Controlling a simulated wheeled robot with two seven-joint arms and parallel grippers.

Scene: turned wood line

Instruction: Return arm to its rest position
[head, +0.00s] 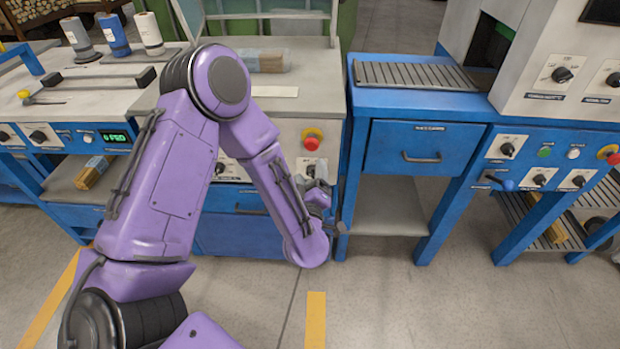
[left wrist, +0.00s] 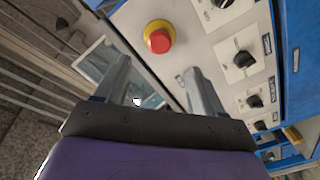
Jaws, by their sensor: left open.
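My left arm is purple and comes in from the left in the head view, bent at the elbow over the front of the machines. My left gripper (head: 318,192) hangs low in front of the middle machine's panel, just below its red stop button (head: 311,140). In the left wrist view the gripper (left wrist: 158,85) shows two grey fingers spread apart with nothing between them. The same red button (left wrist: 159,38) is beyond the fingers in that view. My right gripper is not seen in either view.
The worktop (head: 318,78) of the middle machine carries a wooden block (head: 272,61). A blue machine with a drawer (head: 424,148) and a roller bed (head: 415,75) stands to the right. Left bench holds several bottles (head: 114,34). The floor in front (head: 400,290) is clear.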

